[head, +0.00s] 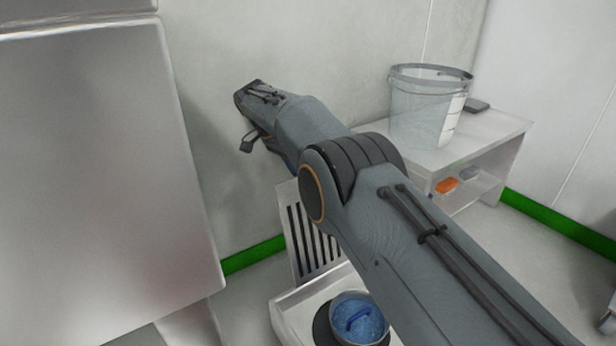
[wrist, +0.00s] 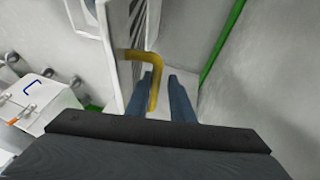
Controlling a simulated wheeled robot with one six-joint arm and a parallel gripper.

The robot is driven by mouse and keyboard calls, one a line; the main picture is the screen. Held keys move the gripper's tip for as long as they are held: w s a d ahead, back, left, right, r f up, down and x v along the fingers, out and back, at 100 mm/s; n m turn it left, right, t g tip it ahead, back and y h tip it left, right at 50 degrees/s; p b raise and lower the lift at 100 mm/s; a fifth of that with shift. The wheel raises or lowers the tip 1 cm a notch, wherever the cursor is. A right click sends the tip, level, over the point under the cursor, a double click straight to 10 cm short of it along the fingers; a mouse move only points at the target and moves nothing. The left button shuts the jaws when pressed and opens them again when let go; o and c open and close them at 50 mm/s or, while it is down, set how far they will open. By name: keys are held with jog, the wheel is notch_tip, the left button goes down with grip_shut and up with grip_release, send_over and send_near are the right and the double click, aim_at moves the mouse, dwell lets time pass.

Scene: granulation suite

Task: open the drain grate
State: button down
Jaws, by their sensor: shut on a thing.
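The drain grate (head: 312,240) is a pale slotted panel, standing steeply upright in the head view. Its lower edge is near a white tray-like base. In the wrist view the grate (wrist: 138,22) shows nearly edge-on at upper centre, with a bent yellow handle (wrist: 155,88) sticking out from it. My gripper (wrist: 163,78) has its blue fingers on either side of this handle and is shut on it. In the head view my arm hides the gripper and the handle.
A large metal cabinet (head: 100,170) stands left. A white bench (head: 490,133) with a clear bucket (head: 424,115) stands right. The wall is close behind my arm.

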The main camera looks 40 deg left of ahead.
jog(key=shift+s+a+f, duration=0.15)
jog(key=shift+a, duration=0.4)
jog(key=c, duration=1.8)
grip_release()
jog(key=shift+s+a, duration=0.15)
jog(key=shift+a, duration=0.1)
jog(key=shift+d, duration=0.1)
jog(key=shift+w+d, duration=0.25)
jog(key=shift+w, duration=0.05)
jog(key=shift+r, duration=0.2)
